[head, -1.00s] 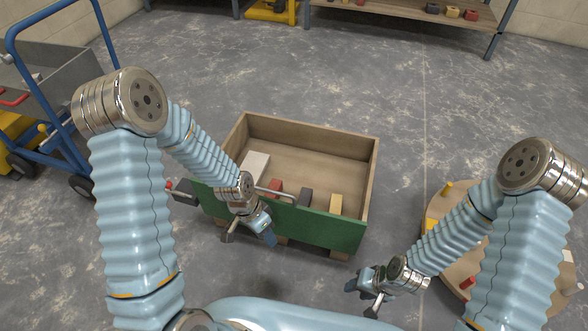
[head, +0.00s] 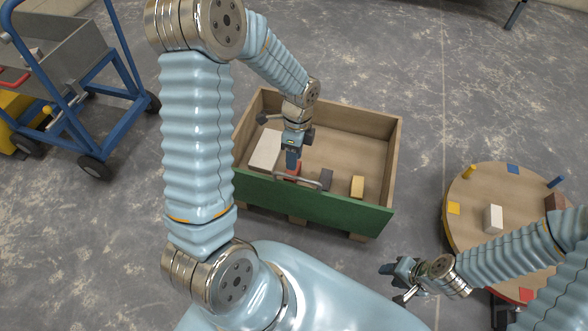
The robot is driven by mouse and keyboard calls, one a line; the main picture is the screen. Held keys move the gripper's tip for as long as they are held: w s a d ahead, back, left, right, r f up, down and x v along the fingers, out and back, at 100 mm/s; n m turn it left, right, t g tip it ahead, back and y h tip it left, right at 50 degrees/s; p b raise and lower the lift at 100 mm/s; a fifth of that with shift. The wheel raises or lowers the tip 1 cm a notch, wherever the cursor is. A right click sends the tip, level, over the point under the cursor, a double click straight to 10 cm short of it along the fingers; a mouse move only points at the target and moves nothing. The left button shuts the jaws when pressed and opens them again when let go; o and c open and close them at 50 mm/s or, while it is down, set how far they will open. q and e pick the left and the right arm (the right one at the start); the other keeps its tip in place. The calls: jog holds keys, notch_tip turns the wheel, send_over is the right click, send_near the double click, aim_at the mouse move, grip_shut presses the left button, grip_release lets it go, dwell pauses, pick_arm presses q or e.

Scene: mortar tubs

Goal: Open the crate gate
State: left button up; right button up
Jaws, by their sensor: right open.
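The wooden crate (head: 378,120) stands on the floor in the middle of the head view. Its green gate (head: 330,212) forms the near side and stands upright, closed against the crate's side walls. A curved metal handle (head: 312,184) shows at the gate's top edge. My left gripper (head: 293,168) points down over the crate, just behind the gate and close to the handle. Its fingers overlap, so I cannot tell whether it is open or touches the handle. My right gripper (head: 390,282) is open and empty, low over the floor to the right of the gate.
Inside the crate lie a pale block (head: 266,150), a red block (head: 293,170), a dark block (head: 326,179) and a yellow block (head: 357,186). A round wooden table (head: 470,210) with small pieces stands right. A blue trolley (head: 92,168) stands left. Floor before the gate is partly clear.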

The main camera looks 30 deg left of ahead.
pick_arm(q)
jog(key=f, duration=0.2)
jog(key=s+f, duration=0.1)
jog(key=f, duration=0.2)
jog(key=shift+d+f, duration=0.15)
jog(key=shift+f, duration=0.2)
grip_shut()
